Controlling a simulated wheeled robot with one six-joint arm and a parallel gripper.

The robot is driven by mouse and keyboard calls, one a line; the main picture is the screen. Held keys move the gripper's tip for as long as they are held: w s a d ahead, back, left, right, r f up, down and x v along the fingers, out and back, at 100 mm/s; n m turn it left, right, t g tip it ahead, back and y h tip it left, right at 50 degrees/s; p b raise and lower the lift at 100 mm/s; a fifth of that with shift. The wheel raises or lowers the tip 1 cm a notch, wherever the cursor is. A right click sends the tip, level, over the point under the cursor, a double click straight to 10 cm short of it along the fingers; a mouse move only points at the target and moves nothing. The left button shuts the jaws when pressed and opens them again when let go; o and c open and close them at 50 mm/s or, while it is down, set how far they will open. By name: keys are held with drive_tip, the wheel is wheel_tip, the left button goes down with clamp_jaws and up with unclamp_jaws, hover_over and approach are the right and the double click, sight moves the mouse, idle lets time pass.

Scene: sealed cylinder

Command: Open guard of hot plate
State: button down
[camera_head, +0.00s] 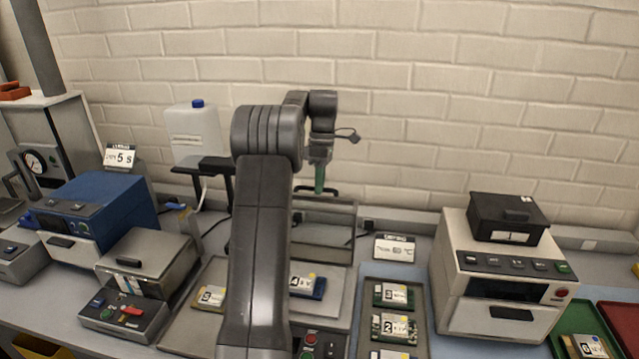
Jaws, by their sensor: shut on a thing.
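The hot plate (335,305) is a grey flat unit in the middle of the bench, partly hidden behind my arm. Its guard (325,259) is a grey-framed panel that stands raised at the back of the plate, with a dark handle (332,190) at its top edge. My gripper (319,183), with green fingers pointing down, is at this handle and shut on it. The left part of the guard is hidden by my arm. Boards labelled 4 (307,284) and 5 (208,297) lie on the plate area.
A tray (367,318) with several numbered boards lies right of the plate. A white oven-like device (450,275) stands further right. A grey lidded box (145,250) and a blue device (110,205) stand left. A white canister (192,130) stands behind.

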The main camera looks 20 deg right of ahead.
drive_tip(key=shift+s+a+f, duration=0.1)
drive_tip(key=shift+f, duration=0.25)
drive_tip(key=c, duration=1.5)
unclamp_jaws()
drive_tip(key=shift+r, duration=0.25)
